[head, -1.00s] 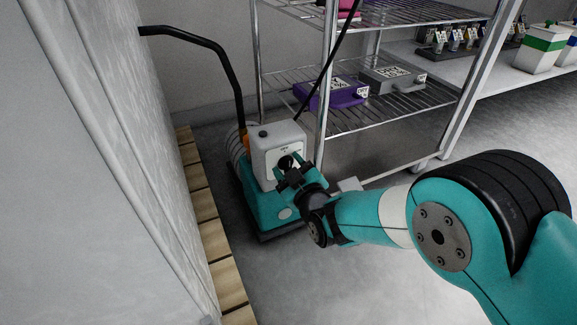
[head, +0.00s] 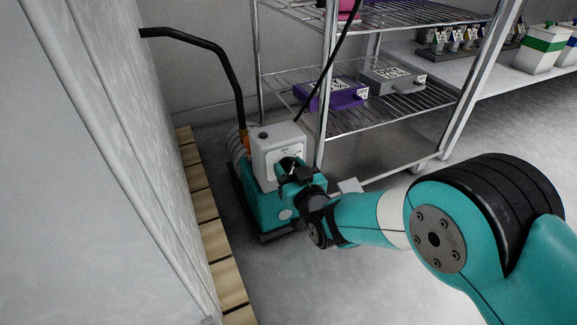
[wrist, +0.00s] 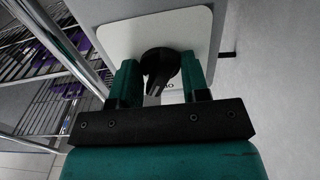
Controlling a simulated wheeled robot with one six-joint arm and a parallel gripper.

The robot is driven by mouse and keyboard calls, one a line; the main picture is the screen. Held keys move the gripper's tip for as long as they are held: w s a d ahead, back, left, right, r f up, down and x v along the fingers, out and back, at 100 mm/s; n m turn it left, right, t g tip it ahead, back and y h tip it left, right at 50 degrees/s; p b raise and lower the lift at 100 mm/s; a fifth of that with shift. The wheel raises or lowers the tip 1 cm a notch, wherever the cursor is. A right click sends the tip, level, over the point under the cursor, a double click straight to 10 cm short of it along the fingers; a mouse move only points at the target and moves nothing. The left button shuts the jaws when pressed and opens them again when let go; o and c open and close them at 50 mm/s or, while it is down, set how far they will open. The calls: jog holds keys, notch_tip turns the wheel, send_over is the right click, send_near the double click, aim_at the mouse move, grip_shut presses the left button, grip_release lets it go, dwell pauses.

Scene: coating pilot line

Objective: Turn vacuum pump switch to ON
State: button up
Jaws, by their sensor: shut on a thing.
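The vacuum pump (head: 258,208) stands on the floor, with a teal body and a light grey box (head: 265,150) on top. A white switch plate faces my arm; in the wrist view this plate (wrist: 120,38) fills the upper middle. The black rotary switch knob (wrist: 159,64) sticks out from it, with a pale mark on its handle. My gripper (head: 290,168) is at the plate, and in the wrist view its teal fingers (wrist: 159,84) are on either side of the knob, shut on it. The plate's labels are mostly hidden, so the switch position cannot be read.
A wire shelf rack (head: 345,118) stands behind and right of the pump, holding a purple case (head: 333,94) and a grey case (head: 391,79). A pale wall panel (head: 110,150) and wooden slats (head: 208,218) are at left. A black handle (head: 215,48) rises behind the pump.

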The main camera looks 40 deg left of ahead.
aim_at(290, 169)
jog(key=shift+w, duration=0.1)
jog(key=m, duration=0.5)
jog(key=shift+p, duration=0.3)
jog(key=o, duration=1.1)
jog(key=shift+m, duration=0.4)
jog(key=shift+o, duration=0.2)
jog(key=shift+s+d+r+p, duration=0.15)
jog(key=shift+s+d+p, duration=0.15)
jog(key=shift+d+p, duration=0.25)
jog(key=shift+p+v, duration=1.15)
jog(key=shift+v, duration=1.35)
jog(key=shift+s, duration=0.1)
